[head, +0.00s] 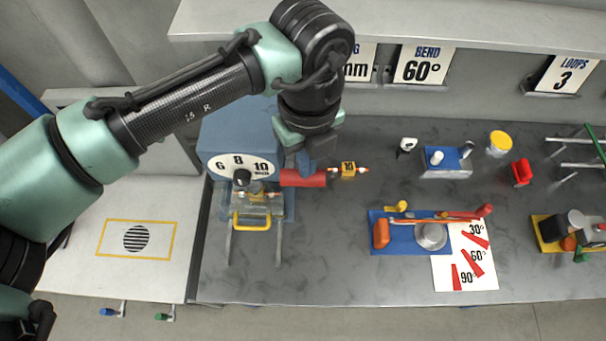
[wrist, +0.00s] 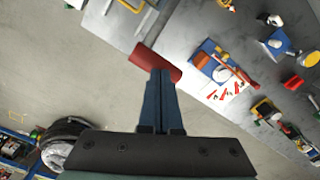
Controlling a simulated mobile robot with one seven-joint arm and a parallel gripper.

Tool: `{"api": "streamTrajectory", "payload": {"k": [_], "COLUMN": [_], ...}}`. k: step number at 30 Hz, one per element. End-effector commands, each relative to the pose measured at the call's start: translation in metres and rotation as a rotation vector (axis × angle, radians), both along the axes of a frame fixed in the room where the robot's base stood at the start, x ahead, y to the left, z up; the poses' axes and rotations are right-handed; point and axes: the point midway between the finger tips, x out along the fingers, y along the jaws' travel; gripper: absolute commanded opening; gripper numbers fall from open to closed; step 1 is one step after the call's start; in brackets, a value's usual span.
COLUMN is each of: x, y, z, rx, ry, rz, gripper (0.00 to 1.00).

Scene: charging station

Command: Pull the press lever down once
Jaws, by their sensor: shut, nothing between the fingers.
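The blue press (head: 226,135) stands at the left of the workbench, with a white dial marked 6, 8 and 10 on its front. Its red lever handle (head: 303,179) sticks out to the right, roughly level. In the wrist view the red handle (wrist: 155,63) lies across the fingertips. My gripper (head: 305,166) is over the handle, its blue fingers shut together with nothing between them. The wrist view shows the closed fingertips of my gripper (wrist: 161,72) at the handle; I cannot tell whether they touch it. My arm hides part of the press top.
A yellow-handled clear guard (head: 252,218) is at the press front. A yellow tagged piece (head: 348,169) lies right of the handle. A blue bending jig (head: 395,242) and an angle card (head: 465,270) are farther right. The bench front between press and jig is clear.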

Motion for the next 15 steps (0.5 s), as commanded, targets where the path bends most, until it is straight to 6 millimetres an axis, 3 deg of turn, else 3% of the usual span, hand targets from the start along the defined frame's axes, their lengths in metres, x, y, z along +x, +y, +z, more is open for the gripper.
{"api": "streamTrajectory", "payload": {"k": [15], "x": [-0.002], "y": [0.000], "z": [-0.016], "rx": [0.000], "ry": [-0.002], "rz": [0.001], "gripper": [0.00]}}
